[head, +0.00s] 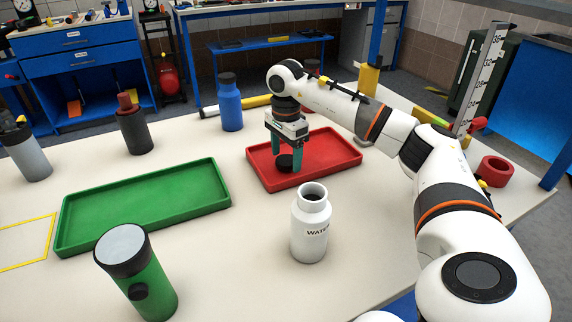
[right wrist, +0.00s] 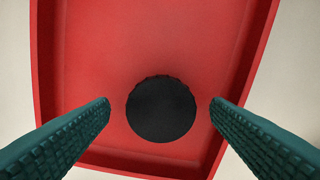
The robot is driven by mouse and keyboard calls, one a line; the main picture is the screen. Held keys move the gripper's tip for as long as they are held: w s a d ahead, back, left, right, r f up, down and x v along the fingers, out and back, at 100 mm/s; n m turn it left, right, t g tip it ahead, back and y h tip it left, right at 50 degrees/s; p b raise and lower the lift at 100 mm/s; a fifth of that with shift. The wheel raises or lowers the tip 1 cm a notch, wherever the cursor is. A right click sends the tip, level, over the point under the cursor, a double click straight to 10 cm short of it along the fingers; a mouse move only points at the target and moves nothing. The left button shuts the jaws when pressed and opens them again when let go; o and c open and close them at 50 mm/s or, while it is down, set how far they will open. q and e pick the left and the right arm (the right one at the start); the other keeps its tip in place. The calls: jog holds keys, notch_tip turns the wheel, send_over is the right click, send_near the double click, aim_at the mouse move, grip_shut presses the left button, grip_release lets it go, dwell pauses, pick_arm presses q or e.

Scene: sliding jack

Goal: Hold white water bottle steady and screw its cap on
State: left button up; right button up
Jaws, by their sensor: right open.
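The white water bottle (head: 311,228) stands upright and uncapped on the table, its dark mouth showing and "WATER" lettering on its side. The black cap (head: 285,162) is at the red tray (head: 338,152), and in the right wrist view the round cap (right wrist: 161,109) shows from above over the red tray floor (right wrist: 150,40). My right gripper (head: 285,156) points down over the red tray. Its green fingers are open, one on each side of the cap, with a gap to it on both sides in the right wrist view (right wrist: 160,108). My left gripper is not in view.
A green tray (head: 70,222) lies at the left. A green bottle with a grey lid (head: 153,285) stands at the front left. A blue bottle (head: 230,108) and a dark bottle (head: 134,133) stand behind. A red tape roll (head: 497,170) is at the right. Table around the white bottle is clear.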

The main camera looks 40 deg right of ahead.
aim_at(286, 159)
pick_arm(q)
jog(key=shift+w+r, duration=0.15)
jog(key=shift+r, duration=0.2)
pick_arm(e)
jog(key=shift+d+f, duration=0.1)
jog(key=shift+f, duration=0.6)
jog(key=shift+c, duration=0.3)
jog(key=c, duration=1)
